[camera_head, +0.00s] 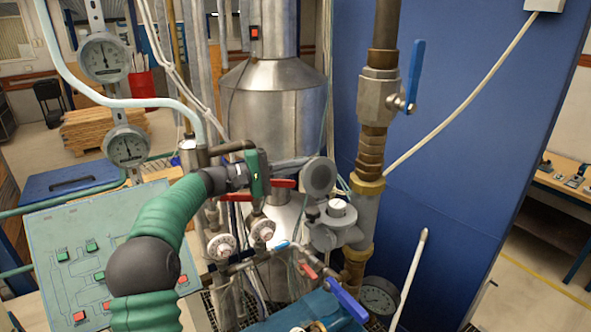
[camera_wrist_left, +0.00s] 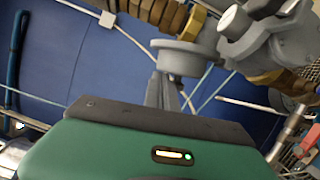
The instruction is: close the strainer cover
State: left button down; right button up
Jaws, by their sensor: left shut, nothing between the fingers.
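The strainer cover (camera_head: 319,176) is a grey round disc that stands up, swung away from the grey strainer body (camera_head: 333,236) below it. A pale round cap (camera_head: 337,208) shows on the body. My left gripper (camera_head: 303,164) reaches in from the left, its shut, empty fingertips right at the cover's left edge. In the left wrist view the gripper fingers (camera_wrist_left: 163,92) point at the cover (camera_wrist_left: 187,57), and the strainer body (camera_wrist_left: 275,42) is to the right. I cannot tell whether the fingertips touch the cover. My right gripper is not in view.
A vertical brass pipe with a blue-handled valve (camera_head: 378,97) stands just right of the strainer. A metal tank (camera_head: 275,100) is behind. A blue panel (camera_head: 470,150) fills the right.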

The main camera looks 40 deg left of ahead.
pick_arm(q)
jog(key=m+b, duration=0.1)
jog(key=b, duration=0.1)
jog(key=d+m+b, duration=0.1)
jog(key=b, duration=0.2)
jog(key=s+d+m+b, duration=0.1)
jog(key=b, duration=0.1)
jog(key=shift+r+m+g+y, duration=0.3)
jog(key=shift+r+m+g, duration=0.1)
jog(key=s+d+r+m+y+b, duration=0.1)
jog(key=s+d+m+b, duration=0.1)
jog(key=d+m+b, duration=0.45)
jog(key=m+y+b, duration=0.3)
jog(key=m+b, duration=0.3)
jog(key=b, duration=0.7)
send_over(334, 222)
jog(key=f, duration=0.3)
jog(key=shift+w+a+f, duration=0.1)
jog(key=shift+a, duration=0.25)
jog(key=shift+d+f+m+y+b, duration=0.4)
jog(key=shift+m+b, duration=0.15)
jog(key=shift+b, duration=0.55)
